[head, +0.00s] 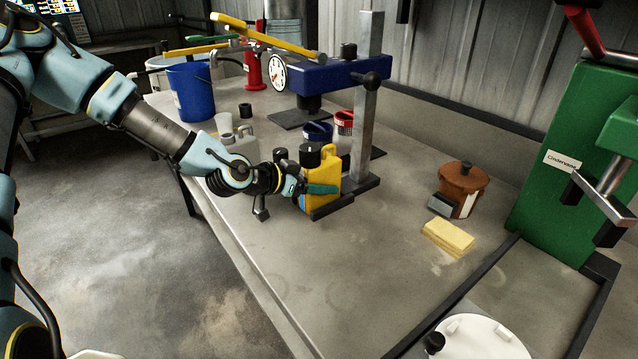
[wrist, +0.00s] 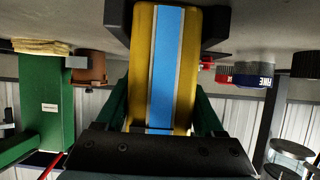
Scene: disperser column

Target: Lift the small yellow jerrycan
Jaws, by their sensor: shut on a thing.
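The small yellow jerrycan (head: 328,165) has a black cap on top and a blue stripe on one face. It stands upright beside the post and black foot of the blue disperser (head: 340,73). I cannot tell whether its bottom touches the surface under it. My gripper (head: 318,188) reaches it from the left and is shut on its body, with a green finger along the near side. In the wrist view, which looks upside down, the jerrycan (wrist: 180,60) fills the space between the green fingers, blue stripe facing the camera. The gripper hides part of the can.
A blue bucket (head: 190,92) and cups stand behind the arm. Blue and red tubs (head: 344,122) sit behind the post. A brown pot (head: 463,178), yellow cloths (head: 447,238) and a green machine (head: 560,165) are to the right. The table's front middle is clear.

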